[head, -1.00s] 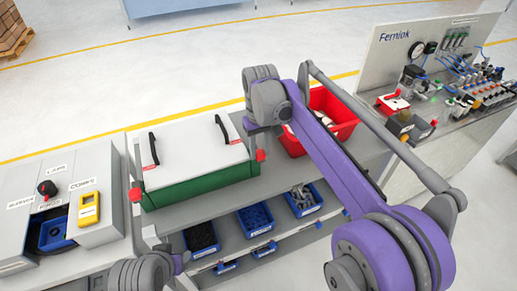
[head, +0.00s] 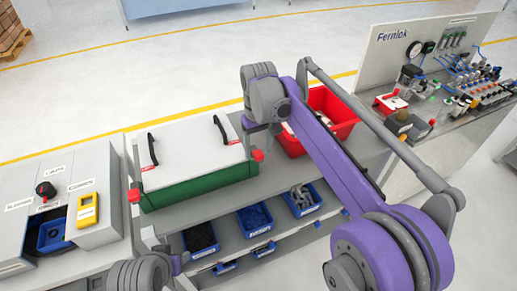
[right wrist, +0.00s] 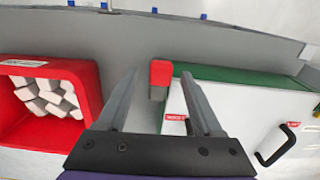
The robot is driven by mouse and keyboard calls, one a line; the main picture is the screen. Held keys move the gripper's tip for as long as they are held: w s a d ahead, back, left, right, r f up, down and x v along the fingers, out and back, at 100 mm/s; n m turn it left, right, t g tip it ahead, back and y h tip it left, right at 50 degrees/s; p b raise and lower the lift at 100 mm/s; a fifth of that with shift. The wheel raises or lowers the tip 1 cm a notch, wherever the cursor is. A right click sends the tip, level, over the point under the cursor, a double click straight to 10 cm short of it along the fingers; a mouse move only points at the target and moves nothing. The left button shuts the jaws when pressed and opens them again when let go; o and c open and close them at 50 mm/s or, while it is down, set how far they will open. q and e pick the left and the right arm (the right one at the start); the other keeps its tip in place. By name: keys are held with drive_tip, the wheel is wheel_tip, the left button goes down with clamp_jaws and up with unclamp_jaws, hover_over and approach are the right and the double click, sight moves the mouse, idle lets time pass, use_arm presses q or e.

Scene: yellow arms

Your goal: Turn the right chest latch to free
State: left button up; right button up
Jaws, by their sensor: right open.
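The chest has a white lid (head: 190,150), a green body (head: 205,188) and two black handles. Its right latch (head: 258,155) is a red knob at the right front corner. In the right wrist view the red latch (right wrist: 160,73) shows between the fingertips of my right gripper (right wrist: 159,82). That gripper is open, with a finger on each side and a visible gap to the latch. In the head view my right gripper (head: 262,128) is just above the latch, partly hidden by its wrist. The left latch (head: 134,195) is red too. My left arm shows at the bottom; its fingers are unclear.
A red bin (head: 335,110) with pale pieces stands right of the chest; it also shows in the right wrist view (right wrist: 88,90). Blue bins (head: 255,219) sit on the shelf below. A grey control box with a yellow device (head: 88,209) stands at left.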

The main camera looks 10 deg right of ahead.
sight(259, 153)
use_arm(q)
drive_tip(key=shift+w+r+p, duration=0.45)
drive_tip(key=shift+r+p, duration=0.05)
drive_tip(key=shift+r, duration=0.3)
use_arm(e)
wheel_tip(259, 153, up, 10)
drive_tip(key=shift+s, duration=0.1)
drive_tip(key=s+d+f+m+t, duration=0.2)
drive_tip(key=s+d+f, duration=0.4)
drive_tip(key=s+f, duration=0.3)
drive_tip(key=s+d+f+m+t, duration=0.1)
drive_tip(key=s+d+f+t, duration=0.3)
drive_tip(key=s+f, duration=0.6)
drive_tip(key=s+d, duration=0.2)
drive_tip(key=s, duration=0.2)
drive_tip(key=shift+s+d+m, duration=0.15)
drive_tip(key=shift+s+m, duration=0.25)
